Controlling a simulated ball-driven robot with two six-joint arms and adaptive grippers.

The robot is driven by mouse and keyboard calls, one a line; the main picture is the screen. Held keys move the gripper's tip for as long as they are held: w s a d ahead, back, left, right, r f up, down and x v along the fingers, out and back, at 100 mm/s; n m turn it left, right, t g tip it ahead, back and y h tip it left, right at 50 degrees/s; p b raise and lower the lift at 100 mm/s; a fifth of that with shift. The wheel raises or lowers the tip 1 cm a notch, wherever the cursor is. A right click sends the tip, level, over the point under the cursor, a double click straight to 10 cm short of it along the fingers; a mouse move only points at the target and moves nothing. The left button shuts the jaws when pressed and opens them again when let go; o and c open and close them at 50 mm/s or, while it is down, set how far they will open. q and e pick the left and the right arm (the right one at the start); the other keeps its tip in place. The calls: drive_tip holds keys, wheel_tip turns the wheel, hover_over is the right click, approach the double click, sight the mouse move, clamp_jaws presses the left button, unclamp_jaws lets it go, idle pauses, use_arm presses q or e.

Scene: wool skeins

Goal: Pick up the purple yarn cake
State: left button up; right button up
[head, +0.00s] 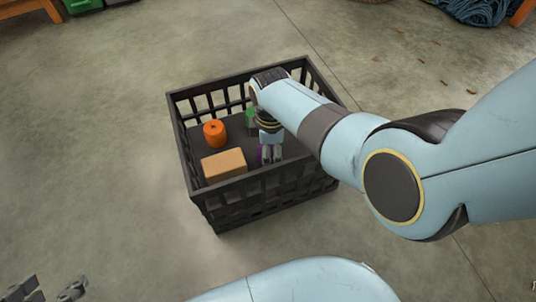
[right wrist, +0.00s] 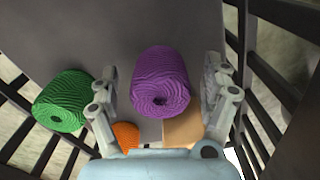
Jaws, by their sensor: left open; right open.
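The purple yarn cake (right wrist: 160,80) stands on the floor of the black crate (head: 232,208). In the right wrist view it lies between the two open fingers of my right gripper (right wrist: 160,85), with a gap on the left and a gap on the right. In the head view only a sliver of the purple cake (head: 261,156) shows, mostly hidden behind my right gripper (head: 271,155), which points down inside the crate. My left gripper (head: 46,291) is open and empty at the bottom left of the head view, outside the crate.
The crate also holds an orange yarn cake (head: 214,134), a tan block (head: 224,165) and a green yarn cake (right wrist: 62,100). The block and orange cake lie close to the purple cake. Crate walls rise near my right gripper.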

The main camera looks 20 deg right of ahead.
idle(0.3)
drive_tip(key=shift+f, duration=0.1)
drive_tip(key=c, duration=1.2)
drive_tip(key=shift+r, duration=0.2)
drive_tip(key=shift+c, duration=0.3)
